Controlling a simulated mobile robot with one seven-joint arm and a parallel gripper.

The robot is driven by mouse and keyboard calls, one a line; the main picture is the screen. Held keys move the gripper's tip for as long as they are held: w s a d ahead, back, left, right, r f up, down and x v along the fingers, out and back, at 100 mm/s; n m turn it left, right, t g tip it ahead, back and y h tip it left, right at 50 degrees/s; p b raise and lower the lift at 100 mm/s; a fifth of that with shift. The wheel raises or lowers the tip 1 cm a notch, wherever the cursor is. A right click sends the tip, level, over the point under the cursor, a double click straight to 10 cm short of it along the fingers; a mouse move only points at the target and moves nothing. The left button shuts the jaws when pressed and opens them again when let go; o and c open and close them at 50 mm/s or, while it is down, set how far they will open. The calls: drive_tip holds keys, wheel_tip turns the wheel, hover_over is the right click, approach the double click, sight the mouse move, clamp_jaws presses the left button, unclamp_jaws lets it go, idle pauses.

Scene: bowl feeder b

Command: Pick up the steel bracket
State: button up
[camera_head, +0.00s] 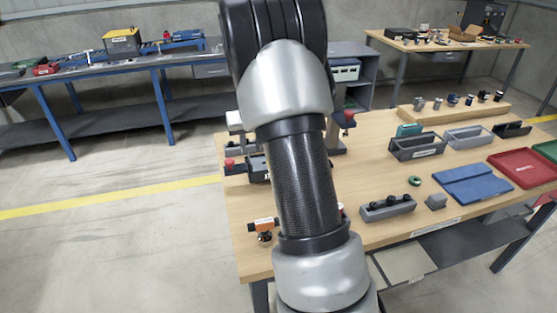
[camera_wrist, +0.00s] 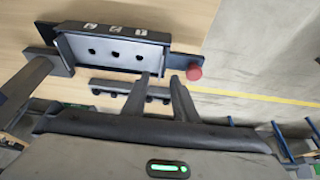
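I cannot say for certain which thing is the steel bracket. A small grey metal-looking block (camera_head: 436,201) sits on the wooden table (camera_head: 350,160) in the head view, right of a grey holder with black knobs (camera_head: 388,207). In the wrist view, my gripper (camera_wrist: 160,78) has its two dark fingers apart with nothing seen between them. The fingertips point towards a dark grey fixture (camera_wrist: 112,52) with three holes in its face and a red knob (camera_wrist: 194,72) at its right end. My arm hides the gripper in the head view.
In the wrist view a dark bar with several round feet (camera_wrist: 130,90) lies near the fingers. In the head view, grey bins (camera_head: 417,147), a blue flat tray (camera_head: 472,185) and a red tray (camera_head: 525,167) fill the table's right. Another bench (camera_head: 110,65) stands at the back left.

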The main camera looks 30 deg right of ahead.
drive_tip(key=x, duration=0.5)
drive_tip(key=shift+w+f+p, duration=0.1)
drive_tip(key=shift+f+p, duration=0.2)
drive_tip(key=shift+f, duration=0.05)
clamp_jaws()
idle(1.1)
drive_tip(key=shift+r, duration=0.15)
